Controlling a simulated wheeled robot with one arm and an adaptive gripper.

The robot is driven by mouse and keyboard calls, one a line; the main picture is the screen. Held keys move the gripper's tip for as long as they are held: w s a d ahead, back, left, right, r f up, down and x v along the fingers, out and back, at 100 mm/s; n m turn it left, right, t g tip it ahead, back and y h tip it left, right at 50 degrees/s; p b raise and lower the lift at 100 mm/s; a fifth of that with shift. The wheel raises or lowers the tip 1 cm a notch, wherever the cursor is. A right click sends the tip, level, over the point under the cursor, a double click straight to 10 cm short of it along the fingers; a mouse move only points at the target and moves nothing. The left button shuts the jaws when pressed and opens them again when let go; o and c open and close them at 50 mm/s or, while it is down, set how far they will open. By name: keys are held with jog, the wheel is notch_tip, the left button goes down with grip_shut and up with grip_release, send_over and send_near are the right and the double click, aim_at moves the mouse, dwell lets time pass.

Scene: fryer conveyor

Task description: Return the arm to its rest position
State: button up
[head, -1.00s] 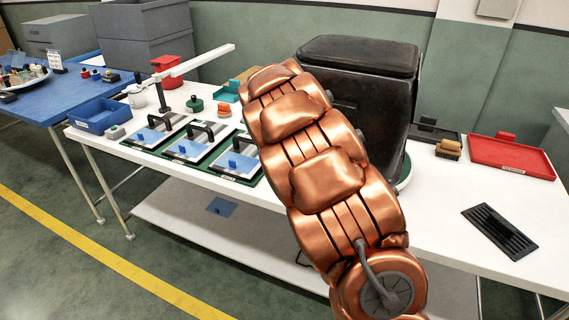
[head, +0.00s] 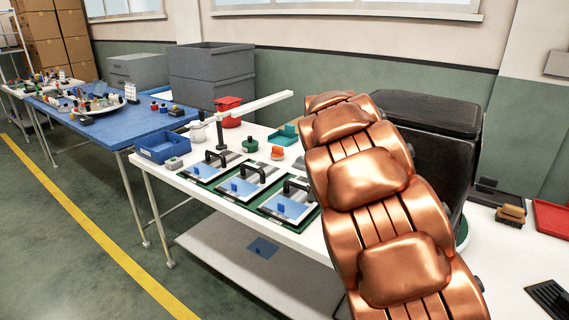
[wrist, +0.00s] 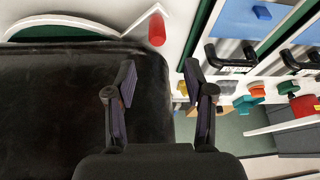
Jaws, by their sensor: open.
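My copper arm (head: 375,210) rises from the lower right of the head view across the white table. Its far end hides my gripper there. In the wrist view my gripper (wrist: 160,85) is open, its two dark fingers apart with nothing between them. A large black appliance (head: 440,125) stands behind my arm in the head view. Its dark surface (wrist: 60,100) fills the left of the wrist view, behind the left finger. I cannot tell how far the fingers are from it.
A brush (head: 511,214) and a red tray (head: 551,217) lie at right. Open floor (head: 75,255) lies front left.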

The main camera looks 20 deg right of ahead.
jog(key=s+a+r+n+g+p, duration=0.1)
jog(key=s+a+n, duration=0.1)
jog(key=s, duration=0.8)
jog(key=s+a+r+n+g+y+p, duration=0.1)
jog(key=s+a, duration=0.4)
jog(key=s, duration=0.5)
jog(key=s+a+r+n+g+y+p, duration=0.1)
jog(key=s+a+n+p, duration=0.1)
jog(key=s, duration=0.8)
jog(key=shift+s+a+n+g+p, duration=0.35)
jog(key=shift+a+p, duration=0.25)
jog(key=shift+a, duration=0.35)
jog(key=s+a+n, duration=0.1)
jog(key=s, duration=0.2)
jog(key=s+a+f+n+g+p, duration=0.1)
jog(key=s, duration=0.3)
jog(key=s+a+n+y, duration=0.1)
jog(key=s, duration=0.3)
jog(key=shift+s+a+f+g, duration=0.15)
jog(key=shift+s+f+g, duration=0.1)
jog(key=shift+f+g, duration=0.1)
